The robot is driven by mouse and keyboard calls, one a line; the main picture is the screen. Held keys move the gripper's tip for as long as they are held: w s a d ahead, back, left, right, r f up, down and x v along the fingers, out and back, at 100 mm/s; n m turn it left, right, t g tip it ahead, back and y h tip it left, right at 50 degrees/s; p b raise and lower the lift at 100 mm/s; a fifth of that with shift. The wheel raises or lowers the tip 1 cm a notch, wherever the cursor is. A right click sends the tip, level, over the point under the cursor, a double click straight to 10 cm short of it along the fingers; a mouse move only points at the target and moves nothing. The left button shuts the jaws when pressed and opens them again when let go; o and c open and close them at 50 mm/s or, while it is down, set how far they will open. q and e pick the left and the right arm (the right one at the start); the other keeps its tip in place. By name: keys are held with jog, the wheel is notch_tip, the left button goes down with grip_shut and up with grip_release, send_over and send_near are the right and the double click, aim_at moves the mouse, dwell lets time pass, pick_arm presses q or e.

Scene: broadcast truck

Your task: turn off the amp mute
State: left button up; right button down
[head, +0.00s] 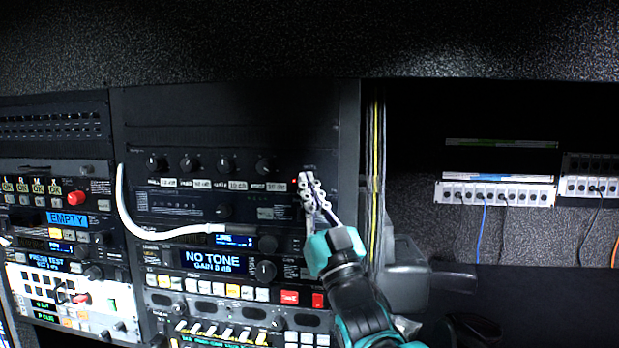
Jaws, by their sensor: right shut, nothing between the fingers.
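A black rack amp panel (230,172) with a row of several knobs and white labels is in the upper middle of the rack. My right gripper (305,178) is shut and empty, with its fingertips at the right end of this panel. A small red light (294,181) glows just left of the fingertips. The fingers hide the part of the panel behind them, so I cannot see a mute switch or tell whether the fingertips touch it. My left gripper is not in view.
A white cable (130,222) loops across the rack front at left. Below it is a unit with a "NO TONE" display (213,261) and lit buttons. Patch panels (495,194) with thin cables are on the right. Dark open space lies right of the rack.

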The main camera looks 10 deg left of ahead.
jog(key=shift+w, duration=0.1)
dwell(0.3)
jog(key=shift+w, duration=0.35)
jog(key=shift+w+r, duration=0.1)
jog(key=shift+w, duration=0.2)
dwell(0.7)
jog(key=shift+s, duration=0.8)
